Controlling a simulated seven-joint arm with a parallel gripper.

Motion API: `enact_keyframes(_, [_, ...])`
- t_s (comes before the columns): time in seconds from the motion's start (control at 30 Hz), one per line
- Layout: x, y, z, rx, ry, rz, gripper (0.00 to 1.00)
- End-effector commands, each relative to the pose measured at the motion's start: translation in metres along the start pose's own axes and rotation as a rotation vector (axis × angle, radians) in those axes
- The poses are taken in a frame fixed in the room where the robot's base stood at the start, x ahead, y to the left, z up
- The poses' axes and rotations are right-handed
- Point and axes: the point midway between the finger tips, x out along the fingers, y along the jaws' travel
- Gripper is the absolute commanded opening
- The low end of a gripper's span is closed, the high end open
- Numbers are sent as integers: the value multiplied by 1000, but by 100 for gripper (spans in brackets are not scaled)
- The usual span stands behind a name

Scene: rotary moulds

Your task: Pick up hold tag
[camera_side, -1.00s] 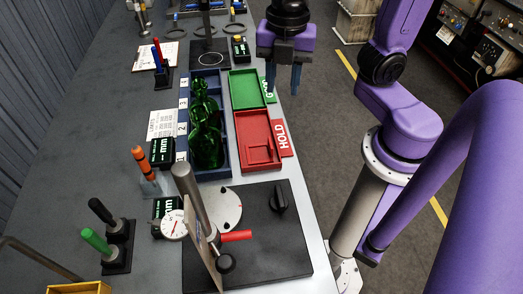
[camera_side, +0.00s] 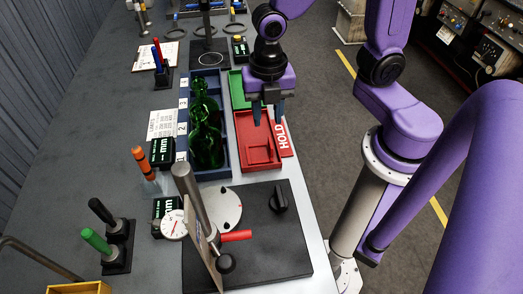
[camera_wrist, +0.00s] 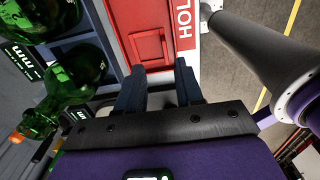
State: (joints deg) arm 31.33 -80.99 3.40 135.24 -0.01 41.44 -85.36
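The hold tag, a small red rectangular piece (camera_side: 261,155), lies in the near part of the red tray (camera_side: 245,137), beside the white-lettered HOLD label (camera_side: 283,138). In the wrist view the tag (camera_wrist: 150,46) shows beyond the fingertips, inside the red tray (camera_wrist: 122,22). My gripper (camera_side: 268,119) is above the red tray, near its far end in the side view. In the wrist view my gripper (camera_wrist: 160,68) has its two dark fingers apart with nothing between them.
A blue rack (camera_side: 223,150) with green bottles (camera_side: 205,135) stands left of the tray. The green tray (camera_side: 236,88) is behind, partly hidden by my gripper. A black plate (camera_side: 280,250) with a dial gauge stand (camera_side: 188,190) is nearer the camera.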

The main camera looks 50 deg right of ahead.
Motion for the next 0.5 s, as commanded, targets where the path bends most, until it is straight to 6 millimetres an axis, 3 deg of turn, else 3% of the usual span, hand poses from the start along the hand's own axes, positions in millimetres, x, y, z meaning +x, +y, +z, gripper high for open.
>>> enact_keyframes(0.1, [13, 0, 0, 0, 0, -3, 36])
enact_keyframes(0.37, [26, -2, -1, 1, 0, -1, 36])
enact_keyframes(0.5, [43, -7, -3, 1, -1, -6, 36])
